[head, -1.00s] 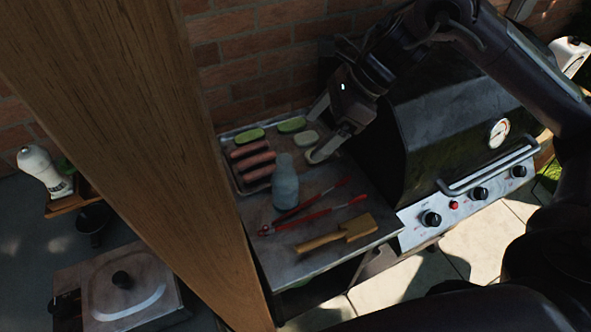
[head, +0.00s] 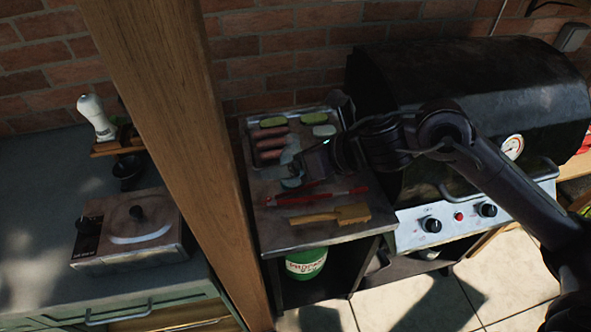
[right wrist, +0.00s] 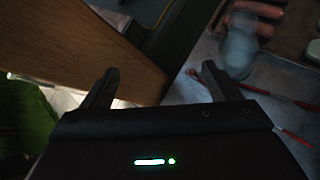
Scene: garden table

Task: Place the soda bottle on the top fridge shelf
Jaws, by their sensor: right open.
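The soda bottle (head: 290,152), pale bluish and translucent, stands on the grill's metal side table (head: 290,236), next to a tray of food. My right gripper (head: 297,172) is beside it in the head view and partly covers it. In the right wrist view the gripper (right wrist: 158,82) is open and nothing is held. There the blurred bottle (right wrist: 238,50) appears beyond the right finger, not between the two fingers. Whether the finger touches it cannot be told. My left gripper is not in view. No fridge or fridge shelf can be made out.
A wooden post (head: 180,130) rises just left of the side table. The black grill (head: 470,95) stands to the right. Red tongs (head: 320,195) and a wooden-handled brush (head: 325,215) lie near the table's front. A tray (head: 250,145) holds sausages and green slices.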

